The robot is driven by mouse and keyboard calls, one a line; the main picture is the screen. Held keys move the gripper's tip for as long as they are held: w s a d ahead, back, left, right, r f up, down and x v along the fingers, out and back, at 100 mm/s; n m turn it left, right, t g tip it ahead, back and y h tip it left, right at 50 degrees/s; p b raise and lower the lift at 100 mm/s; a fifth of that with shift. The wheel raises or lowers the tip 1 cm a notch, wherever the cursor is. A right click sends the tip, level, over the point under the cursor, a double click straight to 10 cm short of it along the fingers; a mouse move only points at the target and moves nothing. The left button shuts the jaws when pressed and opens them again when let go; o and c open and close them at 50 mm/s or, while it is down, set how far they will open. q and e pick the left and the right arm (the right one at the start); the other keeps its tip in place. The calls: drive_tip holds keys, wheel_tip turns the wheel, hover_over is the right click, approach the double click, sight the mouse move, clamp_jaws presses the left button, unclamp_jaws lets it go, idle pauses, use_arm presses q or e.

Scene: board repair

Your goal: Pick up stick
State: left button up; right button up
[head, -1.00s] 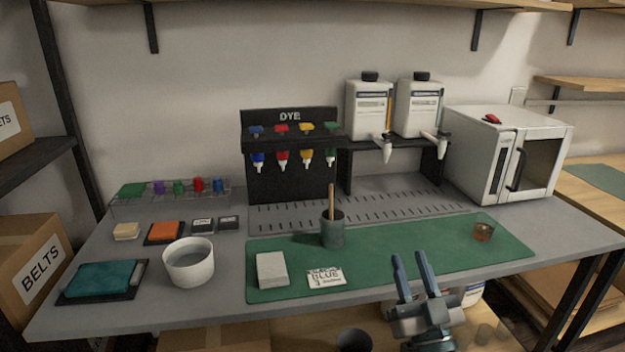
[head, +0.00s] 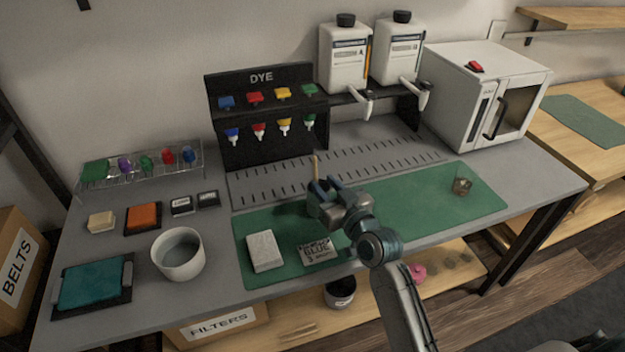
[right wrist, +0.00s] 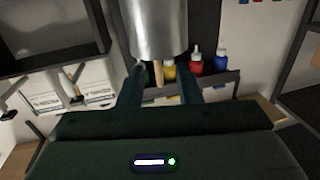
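The thin wooden stick (head: 315,167) rises just behind my right gripper (head: 326,190) in the head view. In the right wrist view, which looks upside down, the stick (right wrist: 158,73) points out of a metallic cup (right wrist: 158,28) and shows between the two fingers of the right gripper (right wrist: 160,92). The fingers are open, with a gap on both sides of the stick. In the head view the cup is hidden behind the gripper. My left gripper is not in view.
On the green mat (head: 420,206) lie a pale block (head: 264,251), a glue card (head: 317,251) and a small amber jar (head: 462,186). A white bowl (head: 178,254) stands left of the mat. The dye rack (head: 262,115) stands behind.

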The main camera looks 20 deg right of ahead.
sight(316, 173)
drive_tip(key=shift+w, duration=0.4)
drive_tip(key=p+x, duration=0.1)
drive_tip(key=x, duration=0.3)
drive_tip(key=shift+w, duration=0.15)
drive_tip(key=shift+w+f, duration=0.1)
drive_tip(key=shift+w, duration=0.2)
drive_tip(key=shift+s, duration=0.1)
drive_tip(key=shift+c, duration=0.9)
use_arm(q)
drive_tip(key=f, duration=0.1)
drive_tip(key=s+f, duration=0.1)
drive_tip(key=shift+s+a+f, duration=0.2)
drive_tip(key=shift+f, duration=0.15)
use_arm(e)
clamp_jaws()
